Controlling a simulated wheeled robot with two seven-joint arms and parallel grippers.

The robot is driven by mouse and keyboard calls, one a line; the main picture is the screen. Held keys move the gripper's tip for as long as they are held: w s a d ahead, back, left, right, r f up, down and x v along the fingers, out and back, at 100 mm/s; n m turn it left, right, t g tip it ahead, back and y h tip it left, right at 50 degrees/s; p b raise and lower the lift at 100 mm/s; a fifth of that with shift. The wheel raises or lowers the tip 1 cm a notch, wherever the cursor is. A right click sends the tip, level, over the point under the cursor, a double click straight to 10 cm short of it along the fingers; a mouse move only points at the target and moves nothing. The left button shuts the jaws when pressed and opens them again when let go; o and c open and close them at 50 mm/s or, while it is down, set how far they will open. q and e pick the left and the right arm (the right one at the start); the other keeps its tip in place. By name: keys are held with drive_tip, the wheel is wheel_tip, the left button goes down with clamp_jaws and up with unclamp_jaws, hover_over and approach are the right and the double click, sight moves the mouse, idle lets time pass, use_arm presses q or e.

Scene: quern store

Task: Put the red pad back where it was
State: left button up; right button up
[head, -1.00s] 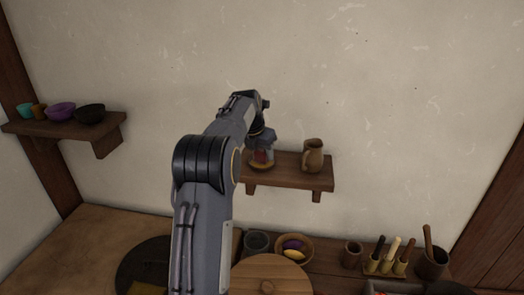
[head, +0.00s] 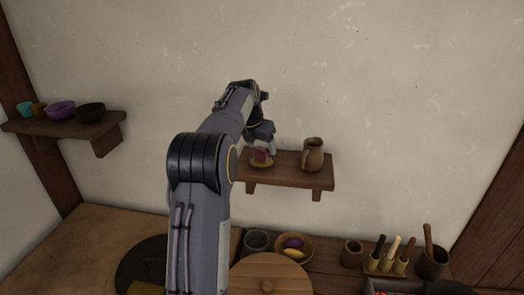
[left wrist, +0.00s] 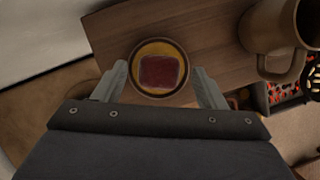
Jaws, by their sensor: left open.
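The red pad (head: 261,155) lies in a small round dish (head: 262,164) at the left end of the small wall shelf (head: 300,180). In the left wrist view the red pad (left wrist: 158,71) is a rounded square on the yellow-orange inside of the brown-rimmed dish (left wrist: 160,93). My left gripper (head: 268,148) is just above the dish, partly in front of it. In the left wrist view its fingers (left wrist: 159,73) are apart, one on each side of the dish, with nothing between them touching either finger. My right gripper is not in view.
A brown jug (head: 314,155) stands close by on the right of the same shelf. Below are a bowl with a purple and a yellow piece (head: 293,247), a grey cup (head: 256,241), a round wooden lid (head: 270,272) and upright tools (head: 389,256). Another shelf (head: 70,127) holds several bowls.

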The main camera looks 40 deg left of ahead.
use_arm(q)
drive_tip(key=v, duration=0.9)
drive_tip(key=s+d+m+h, duration=0.2)
drive_tip(key=s+d+m, duration=0.4)
drive_tip(key=s+m, duration=0.25)
drive_tip(key=s+d+f+m, duration=0.4)
drive_tip(key=s+d+m, duration=0.3)
drive_tip(key=m, duration=0.2)
drive_tip(key=s+d+f+m+h, duration=0.1)
drive_tip(key=s+d+f+m, duration=0.4)
drive_tip(key=s+d+m, duration=0.3)
drive_tip(key=s+d+f+m+t+h, duration=0.1)
drive_tip(key=s+d+f+m, duration=0.4)
drive_tip(key=m, duration=0.5)
drive_tip(key=s+d, duration=0.2)
drive_tip(key=shift+s+d+f, duration=0.2)
drive_tip(key=shift+s+d, duration=0.1)
drive_tip(key=shift+s, duration=0.05)
